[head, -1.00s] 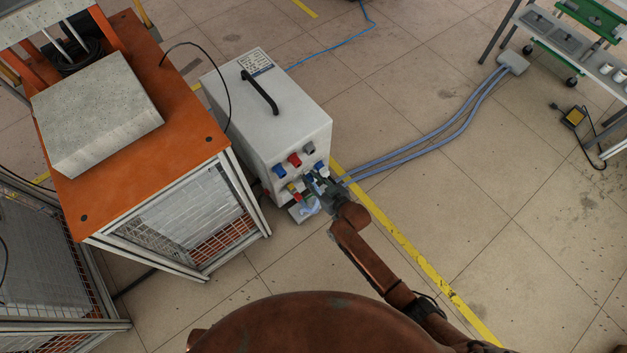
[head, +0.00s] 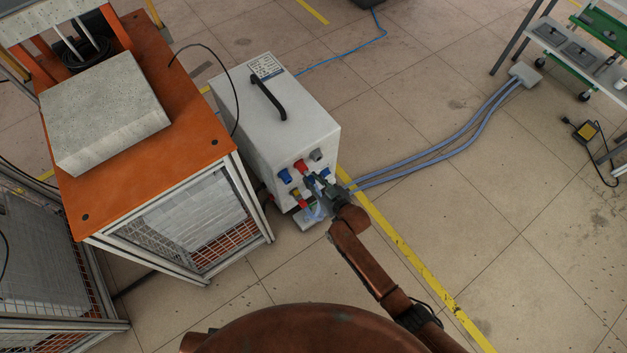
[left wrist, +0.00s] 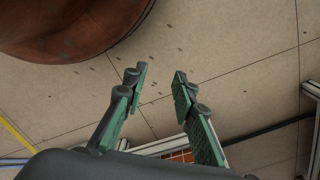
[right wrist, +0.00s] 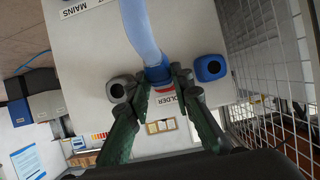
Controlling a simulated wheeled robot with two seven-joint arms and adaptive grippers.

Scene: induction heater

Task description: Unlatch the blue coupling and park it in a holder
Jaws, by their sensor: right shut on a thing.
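The blue coupling (right wrist: 158,73), with a pale blue hose (right wrist: 143,30), is between the fingertips of my right gripper (right wrist: 165,76), which is shut on it. The coupling is in front of the white unit's panel, over a partly hidden label reading "OLDER". A grey round fitting (right wrist: 120,89) and a blue round fitting (right wrist: 210,68) flank it. I cannot tell whether the coupling touches the panel. In the head view the right gripper (head: 315,182) is at the unit's front, just below a red fitting (head: 300,166). My left gripper (left wrist: 158,78) is open and empty above bare floor.
The white heater unit (head: 270,105) stands beside an orange-topped caged frame (head: 195,130). Wire mesh (right wrist: 265,100) is close on the right in the right wrist view. Two blue-grey hoses (head: 440,153) run across the floor to the right. Floor in front is clear.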

